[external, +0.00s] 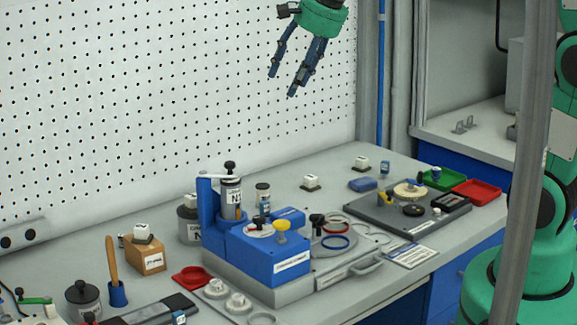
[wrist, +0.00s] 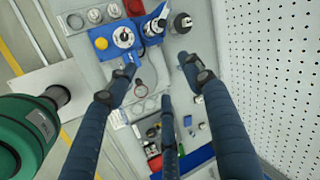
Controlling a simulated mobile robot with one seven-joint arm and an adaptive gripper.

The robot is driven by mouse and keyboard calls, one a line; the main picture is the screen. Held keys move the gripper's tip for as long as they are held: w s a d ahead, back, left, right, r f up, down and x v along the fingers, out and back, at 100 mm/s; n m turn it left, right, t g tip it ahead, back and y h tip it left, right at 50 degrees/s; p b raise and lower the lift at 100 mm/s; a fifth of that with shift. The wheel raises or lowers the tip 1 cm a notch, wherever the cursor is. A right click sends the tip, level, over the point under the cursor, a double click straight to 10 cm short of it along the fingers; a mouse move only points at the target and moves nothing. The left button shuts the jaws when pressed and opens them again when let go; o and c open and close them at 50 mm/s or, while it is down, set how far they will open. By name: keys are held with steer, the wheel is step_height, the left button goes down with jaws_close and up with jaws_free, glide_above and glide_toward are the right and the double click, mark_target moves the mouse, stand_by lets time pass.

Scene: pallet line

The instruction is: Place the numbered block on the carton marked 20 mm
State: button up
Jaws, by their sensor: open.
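A brown carton (external: 147,257) with a white label stands at the left of the bench; its label is too small to read surely. A white block (external: 142,232) with a dark base sits on top of it. Two similar white blocks stand on the bench: one (external: 311,181) behind the blue fixture, and one (external: 362,163) farther right. Any numbers on them are too small to read. My gripper (external: 282,84) is open and empty, high above the bench in front of the pegboard. In the wrist view its spread fingers (wrist: 160,75) point down with nothing between them.
A blue fixture (external: 265,258) with a tall cylinder fills the middle of the bench. A dark grey board (external: 381,210) with small parts stands right, beside green (external: 438,179) and red (external: 477,191) trays. A wooden-handled tool stands upright left of the carton.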

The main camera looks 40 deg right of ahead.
steer(key=s+d+n+h, duration=0.1)
steer(key=s+d+n, duration=0.5)
steer(key=s, duration=0.7)
steer(key=s+d+r+n+t, duration=0.1)
steer(key=s+d+n, duration=0.5)
steer(key=s, duration=0.8)
steer(key=shift+d+r+h, duration=0.2)
steer(key=shift+d+h, duration=0.2)
steer(key=shift+d, duration=0.25)
steer(key=shift+f, duration=0.1)
step_height(320, 180, down, 4)
steer(key=b, duration=0.4)
steer(key=shift+r, duration=0.2)
